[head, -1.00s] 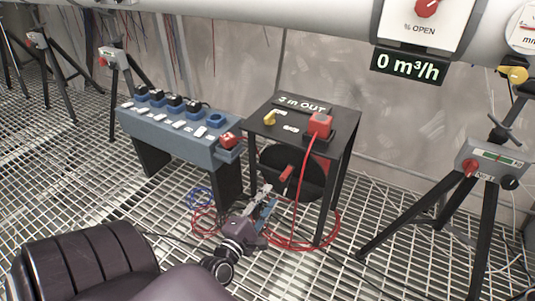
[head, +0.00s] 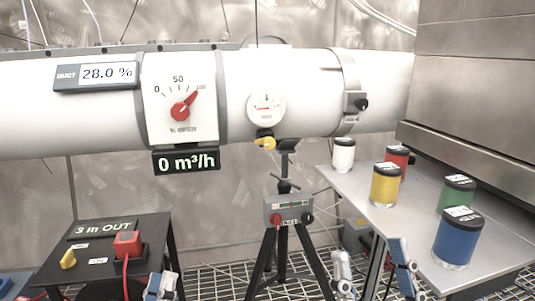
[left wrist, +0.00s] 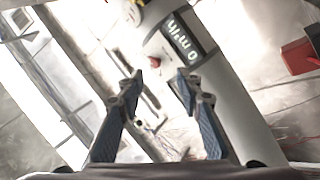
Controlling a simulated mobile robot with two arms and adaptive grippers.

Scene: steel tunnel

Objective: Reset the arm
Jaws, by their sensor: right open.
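My left gripper (head: 162,285) shows at the bottom of the head view, beside the right edge of the black stand. In the left wrist view its two blue-padded fingers (left wrist: 158,80) are spread with nothing between them. The black flow display (left wrist: 183,38) appears beyond the fingers there, turned over. My right gripper (head: 372,262) is at the lower right of the head view, in front of the shelf. Its two fingers are wide apart and nothing is seen between them. Both arms are mostly out of view.
A black stand (head: 92,262) with a red plug (head: 128,243) is at lower left. A tripod box (head: 288,208) stands in the middle. A grey shelf (head: 350,190) at right carries several coloured canisters, including a blue one (head: 458,240). A white duct (head: 300,75) crosses behind.

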